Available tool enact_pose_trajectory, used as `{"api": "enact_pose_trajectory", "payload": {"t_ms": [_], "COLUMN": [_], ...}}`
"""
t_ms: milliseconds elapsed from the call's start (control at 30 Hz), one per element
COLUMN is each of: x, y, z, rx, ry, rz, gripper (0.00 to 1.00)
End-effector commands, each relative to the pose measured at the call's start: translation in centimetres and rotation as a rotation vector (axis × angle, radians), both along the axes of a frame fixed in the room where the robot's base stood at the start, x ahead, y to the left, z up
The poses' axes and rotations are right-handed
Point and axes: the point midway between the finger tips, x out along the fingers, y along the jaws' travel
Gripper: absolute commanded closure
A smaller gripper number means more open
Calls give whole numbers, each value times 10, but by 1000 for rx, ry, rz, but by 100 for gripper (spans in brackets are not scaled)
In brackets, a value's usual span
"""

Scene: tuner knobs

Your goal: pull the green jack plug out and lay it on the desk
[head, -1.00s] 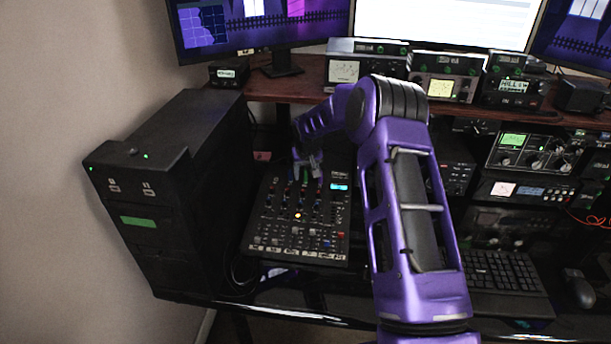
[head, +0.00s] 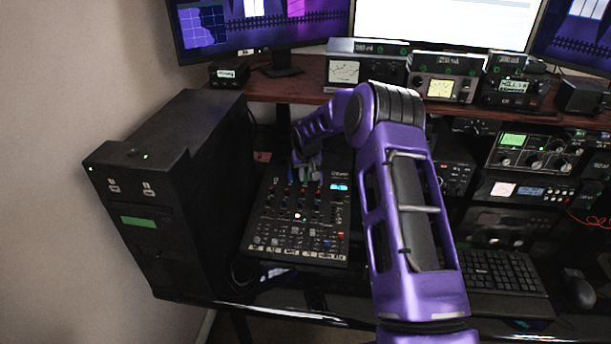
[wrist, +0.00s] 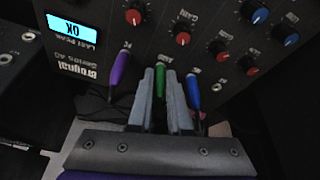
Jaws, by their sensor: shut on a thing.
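The green jack plug (wrist: 160,84) stands between my gripper's two grey fingers in the wrist view, at the rear edge of the black mixer (wrist: 110,28). My gripper (wrist: 161,88) is shut on it. A purple plug (wrist: 119,72) is to its left and a blue plug (wrist: 193,92) to its right, close beside the fingers. The green plug's inner end meets the mixer's edge; I cannot tell how deep it sits. In the head view my gripper (head: 308,167) is at the back of the mixer (head: 303,232), and the green plug is hard to make out.
A black computer tower (head: 165,190) stands left of the mixer. A wooden shelf (head: 300,90) carries meters and radios behind it. Radio units, a keyboard (head: 495,272) and a mouse (head: 578,288) are on the right. Dark desk space behind the mixer is narrow.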

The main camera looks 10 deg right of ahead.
Motion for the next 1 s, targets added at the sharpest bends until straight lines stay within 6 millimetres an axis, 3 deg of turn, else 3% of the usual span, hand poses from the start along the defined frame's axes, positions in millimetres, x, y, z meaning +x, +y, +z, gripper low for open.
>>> {"api": "enact_pose_trajectory", "payload": {"t_ms": [1000], "x": [-3], "y": [1], "z": [27], "rx": [0], "ry": [0], "rz": [1], "gripper": [100]}}
